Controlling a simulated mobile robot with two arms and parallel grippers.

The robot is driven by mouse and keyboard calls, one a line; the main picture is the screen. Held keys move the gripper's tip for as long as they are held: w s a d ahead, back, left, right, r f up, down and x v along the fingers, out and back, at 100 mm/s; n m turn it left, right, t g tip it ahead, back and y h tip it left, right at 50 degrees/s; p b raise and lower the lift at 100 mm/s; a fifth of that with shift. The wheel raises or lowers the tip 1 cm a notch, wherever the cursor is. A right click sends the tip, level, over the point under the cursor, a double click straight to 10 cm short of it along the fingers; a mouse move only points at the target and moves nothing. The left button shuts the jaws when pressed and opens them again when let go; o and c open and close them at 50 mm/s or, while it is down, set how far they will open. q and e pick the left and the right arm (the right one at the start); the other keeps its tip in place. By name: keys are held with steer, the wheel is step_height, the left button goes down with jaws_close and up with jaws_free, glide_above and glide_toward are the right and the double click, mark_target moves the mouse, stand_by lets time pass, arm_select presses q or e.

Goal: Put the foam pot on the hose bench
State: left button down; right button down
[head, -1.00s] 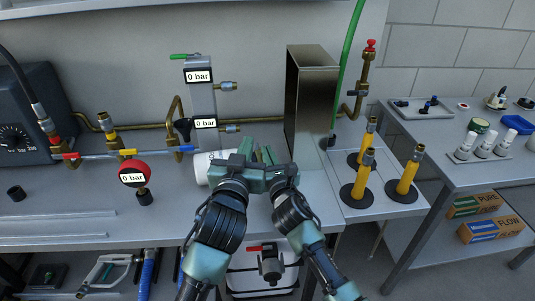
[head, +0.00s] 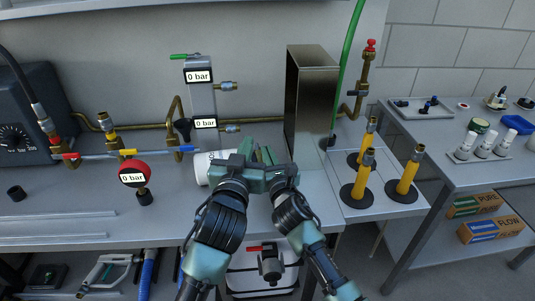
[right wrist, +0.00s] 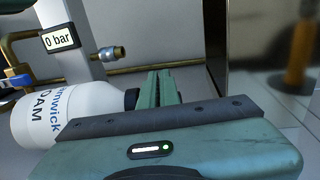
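The foam pot (head: 203,168) is a white bottle with a dark cap, lying on its side on the bench left of my grippers. In the right wrist view the pot (right wrist: 62,115) shows its blue and black lettering, and its cap points at my right gripper's fingers. My right gripper (right wrist: 162,88) has its green fingers together. Whether they touch the cap I cannot tell. My left gripper (head: 245,147) is close beside the right one, at the pot's cap end; its fingers are partly hidden. The hose bench (head: 60,205) is the grey worktop with pipes and gauges.
A tall metal box (head: 310,100) stands just right of my grippers. Yellow tubes on black bases stand on a plate (head: 385,207) at the right. A red gauge (head: 134,173) and a grey column (head: 201,95) stand left. A second table (head: 440,150) is far right.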

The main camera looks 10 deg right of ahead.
steer(key=shift+s+f, duration=0.1)
stand_by(0.3)
steer(key=shift+s, duration=0.55)
steer(key=s, duration=1.7)
steer(key=shift+s, duration=0.15)
steer(key=c, duration=1.6)
jaws_free()
steer(key=s, duration=0.4)
steer(key=s+d, duration=0.1)
steer(key=s, duration=0.7)
steer(key=shift+d, duration=0.35)
